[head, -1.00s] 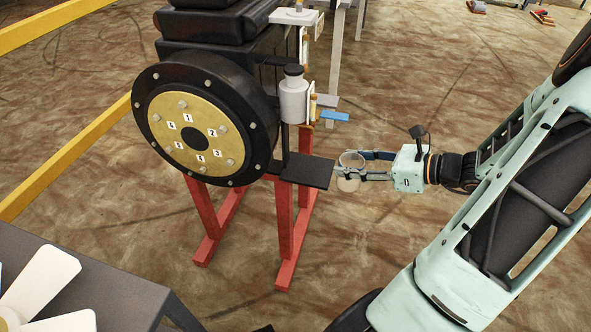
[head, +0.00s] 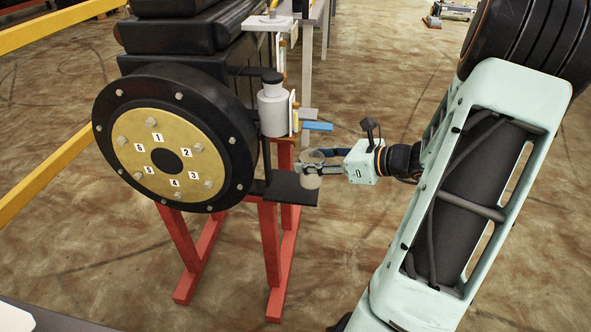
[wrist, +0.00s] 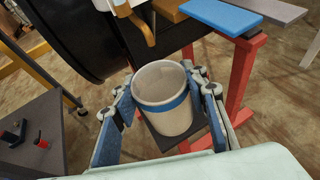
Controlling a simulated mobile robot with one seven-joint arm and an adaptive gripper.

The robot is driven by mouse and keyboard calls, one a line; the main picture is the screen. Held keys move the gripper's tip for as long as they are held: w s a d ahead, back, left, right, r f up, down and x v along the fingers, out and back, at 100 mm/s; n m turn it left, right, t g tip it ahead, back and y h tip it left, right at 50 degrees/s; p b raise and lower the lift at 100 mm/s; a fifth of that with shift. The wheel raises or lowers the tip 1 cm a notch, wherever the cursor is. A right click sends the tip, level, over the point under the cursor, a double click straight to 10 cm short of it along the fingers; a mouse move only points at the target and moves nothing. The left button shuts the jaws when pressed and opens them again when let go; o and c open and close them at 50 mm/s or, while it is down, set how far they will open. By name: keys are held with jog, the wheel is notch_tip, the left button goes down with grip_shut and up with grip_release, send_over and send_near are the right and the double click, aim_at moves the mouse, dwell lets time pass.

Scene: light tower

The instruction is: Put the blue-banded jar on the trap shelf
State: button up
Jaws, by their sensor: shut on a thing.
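My gripper (head: 314,162) is shut on the blue-banded jar (head: 311,181), a pale, open-topped jar. In the wrist view the jar (wrist: 168,118) is upright between the two fingers, with its blue band just below the rim. A flat black shelf (head: 280,190), which looks like the trap shelf, juts out beside the large round flange. The jar overlaps the shelf's right end in the head view, and part of the shelf (wrist: 203,143) shows behind and beneath it in the wrist view. I cannot tell whether the jar touches the shelf.
The black flange with a numbered gold face (head: 165,158) stands left of the shelf on red legs (head: 270,245). A grey bottle-like vessel (head: 272,108) and a small blue plate (head: 318,126) are above and behind the shelf. Yellow rails (head: 60,170) run at left.

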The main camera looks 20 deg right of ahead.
aim_at(303, 155)
jog(key=w+a, duration=0.2)
jog(key=w, duration=0.1)
jog(key=shift+w+b, duration=0.15)
jog(key=shift+b, duration=0.15)
jog(key=shift+w+a+f+b, duration=0.2)
jog(key=shift+f+b, duration=0.3)
jog(key=shift+f, duration=0.4)
jog(key=shift+w+a+f+b, duration=0.15)
jog(key=shift+f+b, duration=0.35)
jog(key=shift+f, duration=0.35)
jog(key=shift+d, duration=0.1)
jog(key=shift+f, duration=0.2)
jog(key=o, duration=1.2)
jog(key=shift+c, duration=0.2)
